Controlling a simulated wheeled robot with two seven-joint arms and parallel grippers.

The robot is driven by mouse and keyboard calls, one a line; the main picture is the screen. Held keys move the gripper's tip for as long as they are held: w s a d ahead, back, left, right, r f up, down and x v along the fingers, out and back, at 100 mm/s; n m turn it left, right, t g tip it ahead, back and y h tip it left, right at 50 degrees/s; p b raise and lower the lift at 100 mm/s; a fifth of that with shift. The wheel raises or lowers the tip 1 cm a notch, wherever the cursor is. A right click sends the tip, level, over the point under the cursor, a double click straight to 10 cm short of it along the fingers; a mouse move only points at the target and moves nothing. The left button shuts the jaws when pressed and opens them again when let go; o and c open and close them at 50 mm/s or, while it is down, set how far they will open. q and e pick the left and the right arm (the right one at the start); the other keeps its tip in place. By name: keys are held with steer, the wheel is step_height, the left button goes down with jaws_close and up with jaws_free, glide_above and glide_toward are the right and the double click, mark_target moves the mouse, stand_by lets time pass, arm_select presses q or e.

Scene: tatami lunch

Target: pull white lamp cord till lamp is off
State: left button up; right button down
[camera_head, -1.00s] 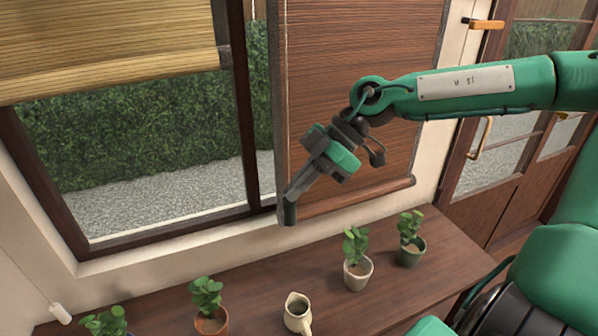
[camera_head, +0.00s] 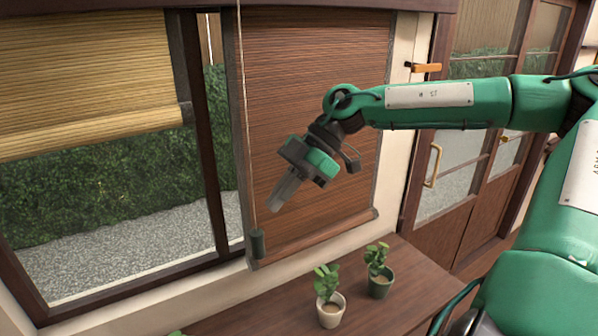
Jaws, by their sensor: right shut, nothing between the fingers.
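No lamp and no white lamp cord handle show in the head view now. A thin pale cord (camera_head: 247,130) hangs at the left edge of the brown blind (camera_head: 320,90), with a dark grey-green pull (camera_head: 257,243) at its end. My right gripper (camera_head: 274,208) is shut and empty in front of the blind. In the picture its fingertips are a little right of and above the dark pull, apart from it. My left gripper is not in view.
A wooden counter (camera_head: 385,300) runs below the window, with a plant in a cream pot (camera_head: 331,310) and one in a dark green pot (camera_head: 380,285). A yellow blind (camera_head: 90,80) is half lowered at left. Wooden doors (camera_head: 450,215) stand at right.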

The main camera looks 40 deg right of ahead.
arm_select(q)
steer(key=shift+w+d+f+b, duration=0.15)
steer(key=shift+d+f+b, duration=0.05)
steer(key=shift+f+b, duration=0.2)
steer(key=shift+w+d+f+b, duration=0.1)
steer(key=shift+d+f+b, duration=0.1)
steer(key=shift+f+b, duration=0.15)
arm_select(e)
steer(key=v, duration=0.6)
steer(key=shift+s+a+r, duration=0.1)
steer(key=shift+a, duration=0.1)
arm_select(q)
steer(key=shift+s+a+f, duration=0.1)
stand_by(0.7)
